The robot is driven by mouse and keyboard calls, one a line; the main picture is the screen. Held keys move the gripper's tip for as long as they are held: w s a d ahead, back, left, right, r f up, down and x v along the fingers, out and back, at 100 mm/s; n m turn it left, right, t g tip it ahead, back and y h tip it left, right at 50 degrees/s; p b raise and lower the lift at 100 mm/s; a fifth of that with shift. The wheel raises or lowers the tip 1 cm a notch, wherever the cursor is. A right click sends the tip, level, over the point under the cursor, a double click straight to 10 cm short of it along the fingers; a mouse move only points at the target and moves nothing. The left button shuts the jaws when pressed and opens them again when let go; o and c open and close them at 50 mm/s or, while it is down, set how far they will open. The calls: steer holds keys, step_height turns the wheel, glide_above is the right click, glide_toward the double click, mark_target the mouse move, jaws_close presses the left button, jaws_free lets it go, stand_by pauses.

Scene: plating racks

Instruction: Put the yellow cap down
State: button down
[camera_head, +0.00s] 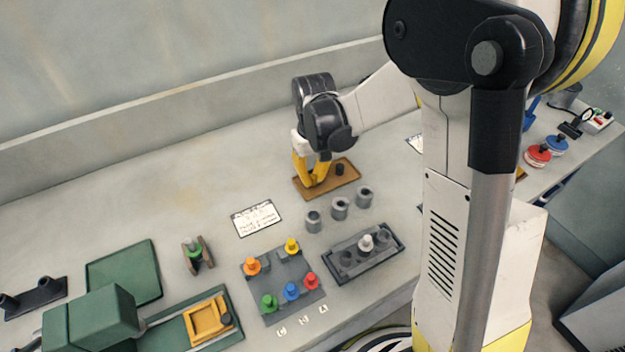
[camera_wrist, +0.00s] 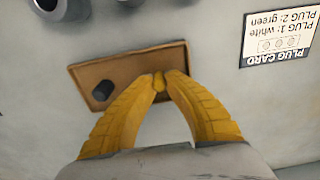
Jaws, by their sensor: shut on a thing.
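My gripper (camera_head: 316,181) is at the left part of a brown tray (camera_head: 347,179). In the wrist view the yellow fingers (camera_wrist: 159,78) close on a small yellow piece, the yellow cap (camera_wrist: 159,84), which is mostly hidden and close in colour to the fingers. It is over the tray (camera_wrist: 138,67), near one long edge; I cannot tell whether it touches the tray floor. A dark round peg or cap (camera_head: 339,169) stands in the tray beside my fingers; it also shows in the wrist view (camera_wrist: 102,90).
Several grey cylinders (camera_head: 339,208) stand just in front of the tray. A grey rack (camera_head: 284,285) holds coloured pieces, one of them yellow (camera_head: 292,245). A dark tray (camera_head: 363,253) and a printed card (camera_head: 257,218) lie nearby. The bench left of the brown tray is clear.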

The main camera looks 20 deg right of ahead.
mark_target(313, 175)
steer(key=shift+r, duration=0.1)
steer(key=c, duration=1.5)
jaws_free()
steer(key=shift+c, duration=0.2)
step_height(313, 175, up, 12)
steer(key=p, duration=0.5)
steer(key=s+r+m+t, duration=0.1)
steer(key=s+r+t, duration=0.2)
steer(key=s, duration=0.5)
steer(key=s+d+r+m+t, duration=0.1)
steer(key=s+r+t, duration=0.3)
steer(key=s, duration=0.5)
steer(key=shift+d+r, duration=0.3)
steer(key=shift+r, duration=0.05)
